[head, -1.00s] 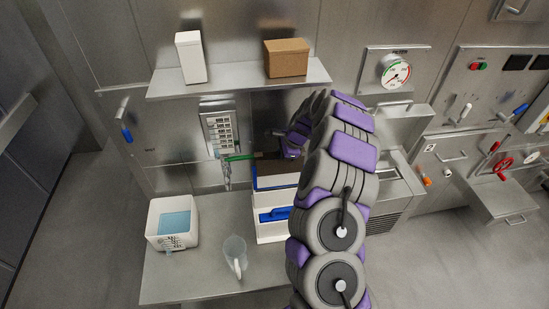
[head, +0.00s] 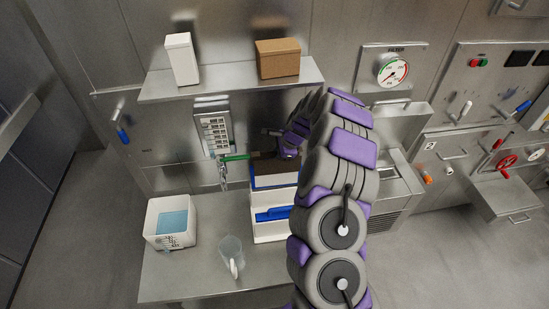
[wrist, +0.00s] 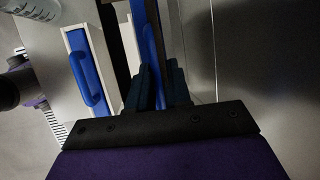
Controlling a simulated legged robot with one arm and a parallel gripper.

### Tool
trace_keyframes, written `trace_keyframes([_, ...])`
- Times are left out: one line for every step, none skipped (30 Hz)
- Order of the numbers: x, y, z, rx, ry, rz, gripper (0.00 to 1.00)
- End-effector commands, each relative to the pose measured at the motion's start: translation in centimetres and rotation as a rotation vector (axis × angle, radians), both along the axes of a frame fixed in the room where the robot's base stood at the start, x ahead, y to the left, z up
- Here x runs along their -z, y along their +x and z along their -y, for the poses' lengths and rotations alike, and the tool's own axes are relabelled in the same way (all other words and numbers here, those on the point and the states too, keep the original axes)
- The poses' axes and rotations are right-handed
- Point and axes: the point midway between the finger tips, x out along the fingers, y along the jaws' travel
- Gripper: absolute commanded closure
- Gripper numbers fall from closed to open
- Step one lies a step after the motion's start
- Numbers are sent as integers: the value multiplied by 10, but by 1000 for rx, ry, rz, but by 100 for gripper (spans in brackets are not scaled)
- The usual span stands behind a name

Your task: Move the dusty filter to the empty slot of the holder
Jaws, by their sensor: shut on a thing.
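My gripper (head: 284,147) is shut on the dusty filter (head: 272,169), which has a brown face and a blue edge. In the wrist view, my gripper's fingers (wrist: 160,88) close on its blue handle (wrist: 150,40). The filter is at the back of the white holder (head: 268,234), below the shelf; I cannot tell whether it touches the holder. Another blue handle (head: 272,214) sits at the holder's front and also shows in the wrist view (wrist: 88,75), left of my fingers. My arm hides the holder's right side.
A white bin with blue contents (head: 172,222) and a clear jug (head: 231,255) stand on the steel counter (head: 195,283). A tap with a green lever (head: 234,157) is left of the filter. A shelf (head: 225,82) with two boxes overhangs the back.

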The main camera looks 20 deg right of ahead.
Motion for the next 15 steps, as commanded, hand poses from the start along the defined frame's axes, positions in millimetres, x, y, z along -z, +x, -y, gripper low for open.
trace_keyframes([-1, 0, -2, -3, -2, 1, 100])
trace_keyframes([-1, 0, -3, -3, -3, 1, 100])
trace_keyframes([-2, 0, -4, -4, -6, 1, 100])
trace_keyframes([-2, 0, -5, -3, -7, 0, 100])
trace_keyframes([-2, 0, -5, -3, -8, 0, 100])
trace_keyframes([-2, 0, -5, -4, -9, 0, 100])
trace_keyframes([-2, 0, -4, -4, -9, 1, 100])
trace_keyframes([-2, 0, -3, -3, -9, 1, 100])
trace_keyframes([-2, 0, -1, -3, -8, 0, 100])
trace_keyframes([-2, 0, 1, -2, -7, 0, 100])
trace_keyframes([-1, 0, 3, -2, -6, 0, 100])
trace_keyframes([-1, 0, 7, -1, -3, 0, 100])
trace_keyframes([0, 0, 9, -1, -1, 0, 100])
trace_keyframes([0, 0, 10, -1, 0, 0, 100])
trace_keyframes([0, 0, 14, -1, 1, 1, 100])
